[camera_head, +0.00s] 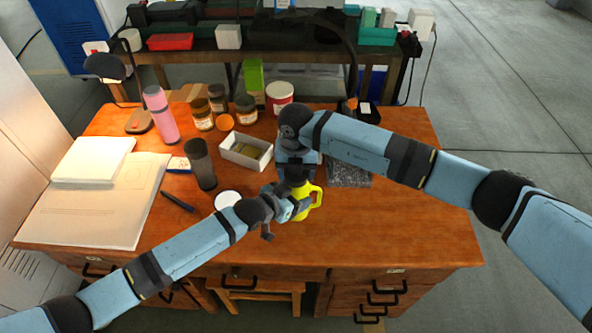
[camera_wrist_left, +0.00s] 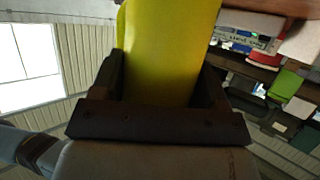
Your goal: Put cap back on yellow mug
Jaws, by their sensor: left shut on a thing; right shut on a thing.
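The yellow mug (camera_head: 316,197) is near the front middle of the desk, with its handle to the right. My left gripper (camera_head: 292,207) is shut on the mug's side. In the left wrist view the mug's yellow wall (camera_wrist_left: 172,50) fills the gap between the fingers. My right gripper (camera_head: 297,166) reaches down from above, right over the mug's top. It is shut on a dark piece that looks like the cap (camera_head: 298,176), at the mug's mouth. The wrist hides most of it, and I cannot tell whether the cap is seated or just above the rim.
A white disc (camera_head: 228,200) and a dark tumbler (camera_head: 200,163) stand left of the mug. A white box (camera_head: 246,151), several jars and a pink bottle (camera_head: 160,114) are behind. A grey textured block (camera_head: 348,172) lies right of my right gripper. The desk's right side is clear.

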